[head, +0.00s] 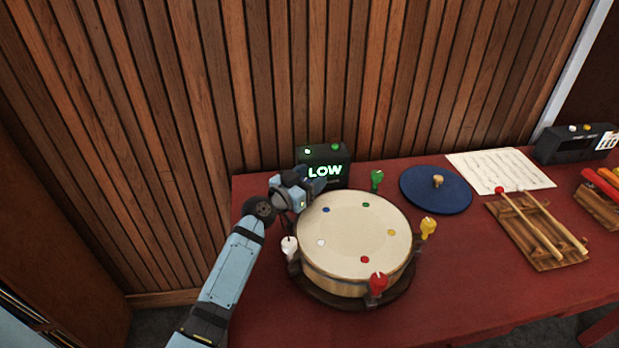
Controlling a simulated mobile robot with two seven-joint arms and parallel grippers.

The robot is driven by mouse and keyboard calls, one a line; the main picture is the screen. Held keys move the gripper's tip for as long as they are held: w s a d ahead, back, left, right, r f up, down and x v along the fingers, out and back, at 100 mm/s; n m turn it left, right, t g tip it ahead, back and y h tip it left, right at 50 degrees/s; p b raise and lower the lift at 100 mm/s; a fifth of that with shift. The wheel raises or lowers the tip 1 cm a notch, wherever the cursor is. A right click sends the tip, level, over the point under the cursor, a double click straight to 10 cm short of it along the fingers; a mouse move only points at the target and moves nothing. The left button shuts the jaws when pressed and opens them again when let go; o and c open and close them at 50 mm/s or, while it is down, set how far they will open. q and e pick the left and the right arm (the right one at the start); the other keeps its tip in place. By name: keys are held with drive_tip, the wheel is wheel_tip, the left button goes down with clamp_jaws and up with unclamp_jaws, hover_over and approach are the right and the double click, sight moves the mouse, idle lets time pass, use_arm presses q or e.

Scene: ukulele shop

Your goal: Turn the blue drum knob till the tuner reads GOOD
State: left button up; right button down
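The drum (352,236) has a pale head with coloured dots and stands on a dark round base on the red table. The tuner (325,168) behind it is a dark box whose lit green display reads LOW. My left gripper (312,184) is at the drum's back-left rim, near the blue dot (326,210) and in front of the tuner. The blue knob cannot be made out; the gripper covers that place. Whether its fingers are open or shut on the knob is hidden. My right gripper is not in view.
Green (377,178), yellow (428,227), red (377,283) and white (289,245) knobs stand around the drum.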

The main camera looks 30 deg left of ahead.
use_arm(q)
drive_tip(key=c, duration=0.8)
drive_tip(key=shift+o, duration=0.2)
drive_tip(key=shift+f+m+h+b, duration=0.3)
drive_tip(key=shift+h+b, duration=0.1)
drive_tip(key=shift+b, duration=0.8)
drive_tip(key=shift+s+d+r+m+g+h+b, duration=0.15)
drive_tip(key=shift+m+g+h+b, duration=0.9)
drive_tip(key=shift+b, duration=1.45)
drive_tip(key=shift+d+r+m+g+h+b, duration=0.15)
drive_tip(key=shift+m+g+h+b, duration=0.5)
drive_tip(key=shift+h+b, duration=1.3)
drive_tip(key=shift+s+d+m+g+h+b, duration=0.15)
drive_tip(key=shift+m+g+h+b, duration=0.65)
drive_tip(key=shift+b, duration=2.25)
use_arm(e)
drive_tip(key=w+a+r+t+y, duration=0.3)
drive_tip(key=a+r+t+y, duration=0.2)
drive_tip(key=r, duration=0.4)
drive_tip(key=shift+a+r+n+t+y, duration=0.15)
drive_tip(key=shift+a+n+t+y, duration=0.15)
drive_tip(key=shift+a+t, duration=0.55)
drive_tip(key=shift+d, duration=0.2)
use_arm(q)
drive_tip(key=o, duration=0.9)
